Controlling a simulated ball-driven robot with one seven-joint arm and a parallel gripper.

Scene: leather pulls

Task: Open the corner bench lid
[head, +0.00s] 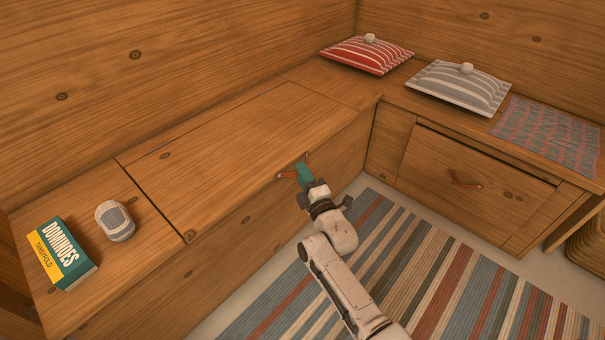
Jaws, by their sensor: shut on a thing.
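The corner bench lid (228,142) is a wooden panel set in the top of the left bench. It lies flat and looks closed, with thin seams around it. The teal fingers hide part of the pull.
Red (366,55) and grey (458,87) striped cushions sit on the bench beyond. A drawer (477,185) with a leather pull is at right. A striped rug (440,285) covers the floor.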

